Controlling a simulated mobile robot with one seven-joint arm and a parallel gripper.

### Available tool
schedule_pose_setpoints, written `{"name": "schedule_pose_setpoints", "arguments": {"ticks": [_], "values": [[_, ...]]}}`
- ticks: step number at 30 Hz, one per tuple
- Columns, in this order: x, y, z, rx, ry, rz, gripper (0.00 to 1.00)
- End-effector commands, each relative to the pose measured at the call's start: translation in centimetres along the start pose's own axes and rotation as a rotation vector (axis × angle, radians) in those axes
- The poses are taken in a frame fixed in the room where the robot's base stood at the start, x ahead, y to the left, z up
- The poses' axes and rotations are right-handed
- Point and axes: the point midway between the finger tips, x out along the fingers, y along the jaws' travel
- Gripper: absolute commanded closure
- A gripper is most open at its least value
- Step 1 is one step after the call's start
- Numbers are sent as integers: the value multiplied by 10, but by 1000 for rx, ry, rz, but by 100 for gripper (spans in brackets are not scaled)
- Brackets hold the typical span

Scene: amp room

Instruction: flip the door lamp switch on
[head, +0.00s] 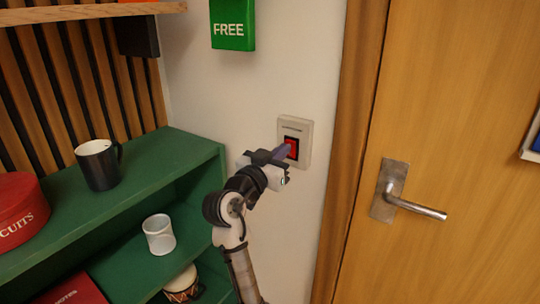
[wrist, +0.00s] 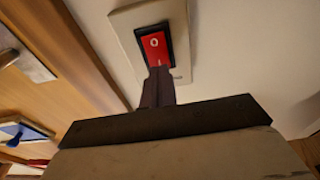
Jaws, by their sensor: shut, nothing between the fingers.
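The lamp switch (head: 293,147) is a red rocker in a black frame on a pale wall plate (head: 306,130), left of the door. In the wrist view the red rocker (wrist: 156,46) shows a white "O" mark near one end and a small line near the other. My gripper (head: 283,152) is shut and empty, with its fingertips (wrist: 160,70) at the rocker's lower end in the wrist view. The fingertips overlap the rocker's edge; I cannot tell whether they touch or press it. The fingers hide part of the rocker.
A wooden door (head: 460,120) with a metal handle (head: 415,207) is to the right. A green "FREE" sign (head: 232,28) hangs above.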

Motion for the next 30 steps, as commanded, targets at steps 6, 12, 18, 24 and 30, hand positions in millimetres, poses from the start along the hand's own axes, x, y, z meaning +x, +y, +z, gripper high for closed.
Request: {"name": "schedule_pose_setpoints", "arguments": {"ticks": [6, 12, 18, 24, 30], "values": [[11, 0, 0, 0, 0, -1, 100], [11, 0, 0, 0, 0, -1, 100], [15, 0, 1, 1, 1, 0, 100], [15, 0, 0, -1, 0, 0, 100], [16, 1, -1, -1, 0, 0, 100]]}}
